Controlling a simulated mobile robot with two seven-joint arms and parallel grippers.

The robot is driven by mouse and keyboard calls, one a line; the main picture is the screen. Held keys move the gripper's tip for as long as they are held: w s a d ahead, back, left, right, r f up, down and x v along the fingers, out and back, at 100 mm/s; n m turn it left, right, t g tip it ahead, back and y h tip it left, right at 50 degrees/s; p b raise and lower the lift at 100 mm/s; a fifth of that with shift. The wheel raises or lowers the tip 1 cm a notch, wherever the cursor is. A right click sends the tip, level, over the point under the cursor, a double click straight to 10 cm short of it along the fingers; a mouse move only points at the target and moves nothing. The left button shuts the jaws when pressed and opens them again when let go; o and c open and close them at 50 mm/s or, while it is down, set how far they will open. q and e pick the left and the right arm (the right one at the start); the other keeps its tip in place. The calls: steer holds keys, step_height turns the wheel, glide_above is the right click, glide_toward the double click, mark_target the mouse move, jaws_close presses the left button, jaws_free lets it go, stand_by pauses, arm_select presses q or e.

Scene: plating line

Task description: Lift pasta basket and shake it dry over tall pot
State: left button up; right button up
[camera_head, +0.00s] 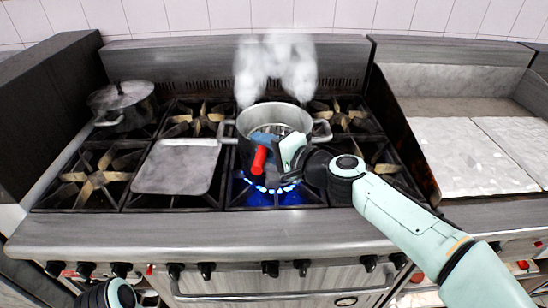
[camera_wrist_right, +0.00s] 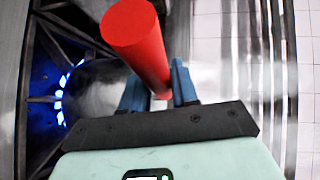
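The tall pot (camera_head: 246,124) stands on a lit burner at the middle of the stove. The pasta basket shows its red handle (camera_head: 259,159) at the pot's front rim; its body is mostly hidden in the pot. My right gripper (camera_head: 270,140) is at the handle. In the right wrist view the red handle (camera_wrist_right: 135,40) passes between the blue fingers of the gripper (camera_wrist_right: 158,90); a gap seems to remain beside it, and I cannot tell whether they press on it. My left arm shows only at the bottom left of the head view; its gripper is not seen.
Blue flames (camera_head: 270,188) burn under the pot and steam (camera_head: 275,70) rises behind it. A lidded pot (camera_head: 122,106) stands at the back left. A flat grey plate (camera_head: 178,167) covers the burner left of the pot. A pale griddle (camera_head: 465,155) lies to the right.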

steer(key=shift+r, duration=0.15)
jaws_close()
steer(key=shift+r+p, duration=0.35)
steer(key=shift+r, duration=0.15)
step_height(320, 180, up, 10)
steer(key=p, duration=0.6)
steer(key=shift+f, duration=0.15)
arm_select(q)
steer(key=w+r+p, duration=0.4)
steer(key=w+r, duration=0.1)
steer(key=r, duration=0.7)
steer(key=shift+r+t, duration=0.15)
steer(key=shift+t, duration=0.15)
arm_select(e)
step_height(320, 180, up, 9)
